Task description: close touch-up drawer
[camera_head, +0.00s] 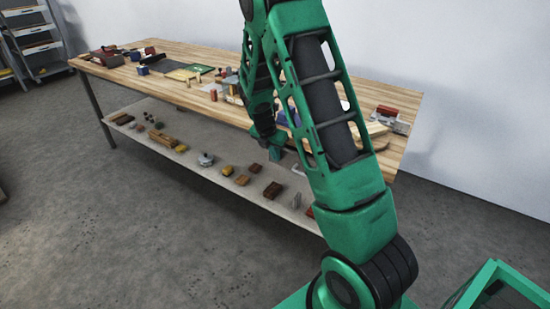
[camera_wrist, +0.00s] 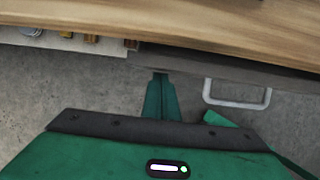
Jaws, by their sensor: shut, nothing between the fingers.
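In the wrist view, a dark grey drawer front (camera_wrist: 190,62) runs as a narrow strip under the wooden table edge. A pale metal bar handle (camera_wrist: 238,102) hangs from its right part. How far the drawer stands out cannot be told from this angle. My gripper (camera_wrist: 160,78) is shut and empty, its fingertips close to the grey strip and to the left of the handle, apart from the handle. In the head view my gripper (camera_head: 276,153) is at the table's front edge, partly hidden by my arm. The drawer cannot be made out there behind my arm.
The wooden workbench (camera_head: 195,100) carries tools, blocks and mats. A low shelf (camera_head: 215,180) beneath it holds several small items. A red-topped object (camera_head: 387,111) stands at the table's right end. Grey floor (camera_head: 130,240) in front is clear.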

